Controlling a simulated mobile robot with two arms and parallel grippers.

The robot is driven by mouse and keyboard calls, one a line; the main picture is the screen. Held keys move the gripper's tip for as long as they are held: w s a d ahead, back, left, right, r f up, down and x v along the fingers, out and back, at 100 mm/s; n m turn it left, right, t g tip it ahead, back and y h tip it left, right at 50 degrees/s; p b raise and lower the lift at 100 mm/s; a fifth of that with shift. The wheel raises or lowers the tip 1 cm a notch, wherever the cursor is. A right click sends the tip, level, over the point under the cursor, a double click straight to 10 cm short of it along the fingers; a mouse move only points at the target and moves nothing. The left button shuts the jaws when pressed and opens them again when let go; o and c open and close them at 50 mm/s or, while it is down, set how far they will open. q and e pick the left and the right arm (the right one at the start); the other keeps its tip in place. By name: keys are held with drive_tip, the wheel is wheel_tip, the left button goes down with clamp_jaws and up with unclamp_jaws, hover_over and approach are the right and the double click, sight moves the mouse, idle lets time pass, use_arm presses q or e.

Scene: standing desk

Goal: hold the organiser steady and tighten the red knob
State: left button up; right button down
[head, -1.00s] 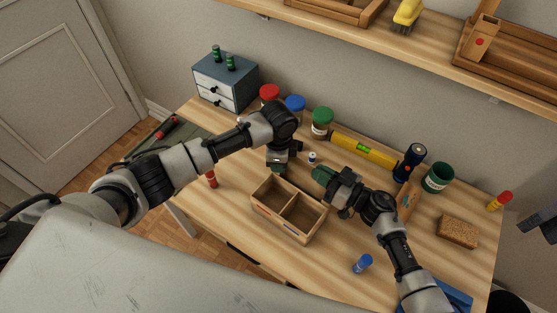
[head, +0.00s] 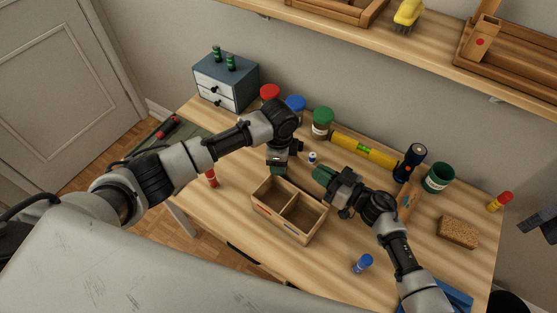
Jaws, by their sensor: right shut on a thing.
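The organiser is an open wooden box (head: 312,229) with two compartments at the middle of the desk, and both compartments look empty. My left gripper (head: 278,169) points down at the box's back edge, near its back-left corner. Its jaws are too small and dark to read. My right gripper (head: 320,176) is behind the box's right half, with green-tipped fingers pointing left. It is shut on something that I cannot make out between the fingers. I cannot tell whether either gripper touches the box. No red knob can be made out on the box.
Red-, blue- and green-lidded jars (head: 321,126), a yellow level (head: 363,150), a flashlight (head: 409,163) and a green cup (head: 438,177) line the back. A sponge (head: 458,232) lies at right, a blue bottle (head: 362,263) in front.

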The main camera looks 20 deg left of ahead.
use_arm(q)
wheel_tip(320, 180, up, 11)
drive_tip(key=shift+r, duration=0.2)
idle(0.3)
drive_tip(key=s+a+f+n+t+h, duration=0.2)
drive_tip(key=s+a+n+t+h, duration=0.15)
drive_tip(key=n, duration=0.35)
drive_tip(key=x, duration=1)
drive_tip(key=shift+w+f, duration=0.1)
drive_tip(key=shift+f, duration=0.3)
drive_tip(key=c, duration=0.9)
